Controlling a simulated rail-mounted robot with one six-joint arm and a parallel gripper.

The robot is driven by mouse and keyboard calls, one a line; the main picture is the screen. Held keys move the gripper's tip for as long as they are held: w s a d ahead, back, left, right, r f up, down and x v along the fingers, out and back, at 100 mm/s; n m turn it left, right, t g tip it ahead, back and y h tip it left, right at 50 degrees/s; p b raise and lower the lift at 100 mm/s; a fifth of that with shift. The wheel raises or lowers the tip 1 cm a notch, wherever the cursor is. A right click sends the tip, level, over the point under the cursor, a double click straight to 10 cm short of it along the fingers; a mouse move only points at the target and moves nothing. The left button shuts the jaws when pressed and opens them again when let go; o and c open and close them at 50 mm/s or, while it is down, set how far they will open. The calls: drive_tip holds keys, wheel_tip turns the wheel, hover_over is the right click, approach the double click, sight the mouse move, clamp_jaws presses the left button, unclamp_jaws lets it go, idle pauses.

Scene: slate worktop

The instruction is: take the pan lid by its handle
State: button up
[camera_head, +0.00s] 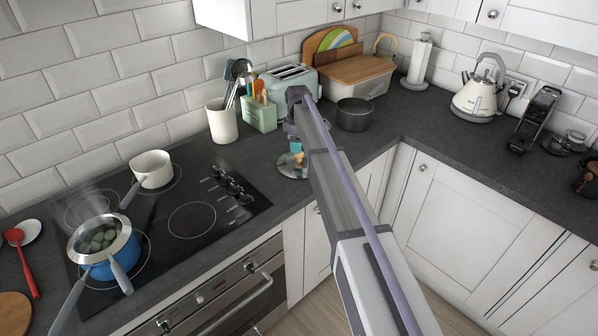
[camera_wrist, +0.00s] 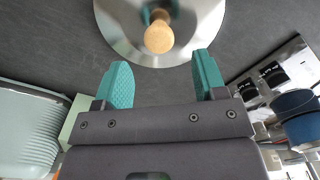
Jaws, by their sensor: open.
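The pan lid (camera_wrist: 118,30) is a round shiny metal disc with a light wooden knob handle (camera_wrist: 159,37), at the top of the wrist view and cut off by its edge. In the head view the lid (camera_head: 288,171) lies on the dark worktop right of the hob, partly hidden by my gripper. My gripper (camera_wrist: 162,62) has two teal fingers, spread apart with nothing between them. The knob lies beyond the fingertips in the wrist view, roughly centred between them. In the head view my gripper (camera_head: 297,152) hangs over the lid; I cannot tell its exact height.
A green utensil holder (camera_head: 260,113), a toaster (camera_head: 287,80) and a dark pot (camera_head: 354,115) stand behind the lid. The hob (camera_head: 192,220) to the left bears a white saucepan (camera_head: 152,169) and a blue pot (camera_head: 103,267).

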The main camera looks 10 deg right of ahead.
sight(299, 159)
drive_tip(key=shift+d+f, duration=0.1)
drive_tip(key=shift+f, duration=0.35)
drive_tip(key=f+b, duration=0.4)
drive_tip(key=b, duration=0.1)
drive_tip(key=shift+s+d+f, duration=0.1)
drive_tip(key=shift+d+f, duration=0.1)
drive_tip(key=shift+f, duration=0.1)
drive_tip(key=shift+r, duration=0.2)
clamp_jaws()
